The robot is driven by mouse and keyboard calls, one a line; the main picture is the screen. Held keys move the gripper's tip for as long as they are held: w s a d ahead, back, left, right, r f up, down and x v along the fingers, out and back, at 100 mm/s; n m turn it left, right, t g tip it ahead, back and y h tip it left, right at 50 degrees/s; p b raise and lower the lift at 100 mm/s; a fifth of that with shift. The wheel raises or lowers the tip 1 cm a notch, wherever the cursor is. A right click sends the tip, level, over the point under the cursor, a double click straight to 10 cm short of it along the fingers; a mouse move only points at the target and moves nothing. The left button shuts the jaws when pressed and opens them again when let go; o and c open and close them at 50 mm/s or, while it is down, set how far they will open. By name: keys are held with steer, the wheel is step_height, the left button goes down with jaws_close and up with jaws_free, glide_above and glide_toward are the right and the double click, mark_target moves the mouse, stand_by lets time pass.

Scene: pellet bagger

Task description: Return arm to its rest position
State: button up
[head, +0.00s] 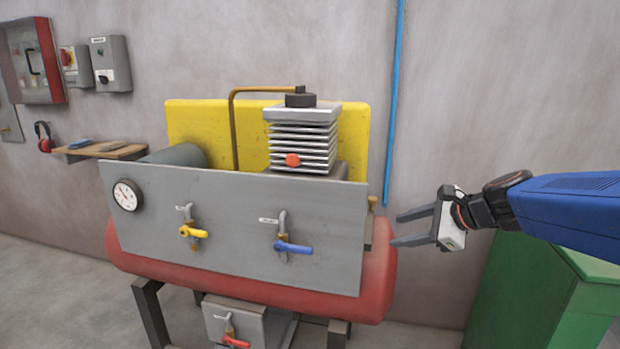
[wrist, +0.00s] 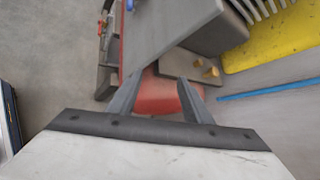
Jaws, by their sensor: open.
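My gripper (head: 398,229) is at the right in the head view, at the end of my blue arm. Its two dark fingers are spread apart, with nothing between them. They point left toward the right end of the compressor's red tank (head: 376,270). In the wrist view the open fingers (wrist: 155,98) also show, with the red tank (wrist: 160,96) beyond them. I cannot tell whether the fingertips touch the tank.
A grey panel (head: 238,225) on the compressor carries a gauge (head: 127,195), a yellow valve (head: 193,232) and a blue valve (head: 292,247). A red-handled valve (head: 235,341) sits below. A green cabinet (head: 530,290) stands under my arm. A blue pipe (head: 393,110) runs down the wall.

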steer(key=s+d+f+n+g+h, duration=0.1)
steer(key=s+f+n+h, duration=0.1)
steer(key=s+n, duration=0.5)
steer(key=s+d+f+n+g+h, duration=0.1)
steer(key=s+f+n, duration=0.4)
steer(key=s, duration=0.5)
steer(key=s+d+f+n+g+h, duration=0.1)
steer(key=s+d+f+n+h, duration=0.2)
steer(key=s+n, duration=0.5)
steer(key=shift+s+d+f+n+g+h, duration=0.2)
steer(key=shift+f+n+g+h, duration=0.15)
steer(key=shift+f, duration=0.2)
